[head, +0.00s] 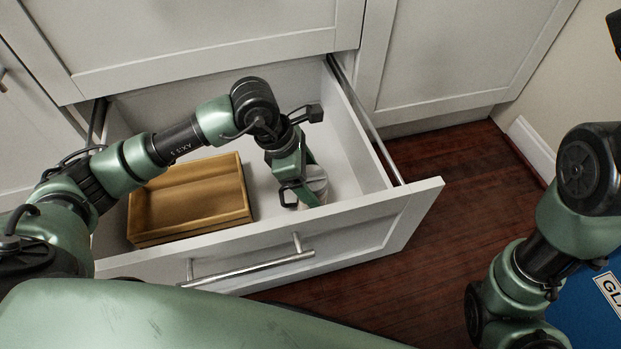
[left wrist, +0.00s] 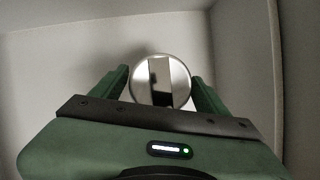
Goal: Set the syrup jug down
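The syrup jug (head: 317,184) is a pale, round vessel near the right end of the open drawer, partly hidden by my left gripper (head: 300,186). In the left wrist view its round, shiny top (left wrist: 143,84) sits between the two green fingers of my left gripper (left wrist: 160,88). The jug looks upright and low in the drawer. I cannot tell whether its base touches the floor. My right gripper is out of view.
The white drawer (head: 350,226) is pulled out, with a metal handle (head: 250,270) on its front. A wooden tray (head: 190,199) lies in its left part. The drawer floor around the jug is mostly clear. A blue object (head: 585,318) shows at the lower right.

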